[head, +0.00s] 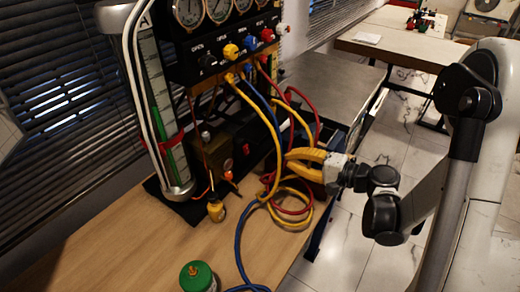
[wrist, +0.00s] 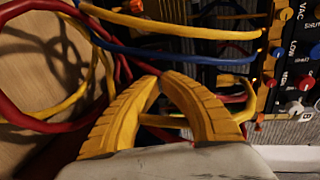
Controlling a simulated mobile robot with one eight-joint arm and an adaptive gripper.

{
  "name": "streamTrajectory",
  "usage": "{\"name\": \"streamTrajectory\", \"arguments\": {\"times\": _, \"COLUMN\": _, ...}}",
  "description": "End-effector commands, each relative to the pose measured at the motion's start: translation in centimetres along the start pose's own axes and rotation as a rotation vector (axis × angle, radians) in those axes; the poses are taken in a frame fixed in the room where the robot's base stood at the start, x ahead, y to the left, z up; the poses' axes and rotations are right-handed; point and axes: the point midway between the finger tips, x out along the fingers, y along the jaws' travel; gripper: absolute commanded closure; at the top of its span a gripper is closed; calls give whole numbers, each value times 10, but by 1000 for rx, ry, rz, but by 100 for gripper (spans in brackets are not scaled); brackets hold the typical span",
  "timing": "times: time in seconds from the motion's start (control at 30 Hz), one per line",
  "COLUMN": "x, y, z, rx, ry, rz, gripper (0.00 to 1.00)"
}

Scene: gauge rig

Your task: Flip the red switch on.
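A small red part (head: 246,149), which looks like the red switch, is on the front of the dark box low on the gauge rig. It is too small to tell its position. My gripper (head: 287,160), with yellow fingers, is to the right of it and apart from it, beside the hanging hoses. In the wrist view, the two fingertips (wrist: 161,79) come together with nothing seen between them. A small orange-red part (wrist: 136,6) shows at the top edge of the wrist view; I cannot tell whether it is the switch.
Yellow hoses (head: 264,193), blue hoses and red hoses (head: 294,211) loop around my gripper. The black manifold (head: 215,55) with gauges and coloured knobs stands above. A yellow bottle (head: 216,210) and a green-topped can (head: 197,276) are on the wooden table (head: 120,245), whose front left is clear.

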Motion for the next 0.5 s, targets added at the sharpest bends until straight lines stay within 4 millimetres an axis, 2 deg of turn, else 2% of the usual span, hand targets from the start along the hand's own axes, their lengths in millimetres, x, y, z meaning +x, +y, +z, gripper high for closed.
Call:
{"name": "streamTrajectory", "arguments": {"times": 0.17, "x": 20, "y": 0, "z": 1, "rx": -1, "ry": -4, "rz": 0, "gripper": 100}}
{"name": "streamTrajectory", "arguments": {"times": 0.5, "x": 92, "y": 2, "z": 1, "rx": -1, "ry": -4, "rz": 1, "gripper": 100}}
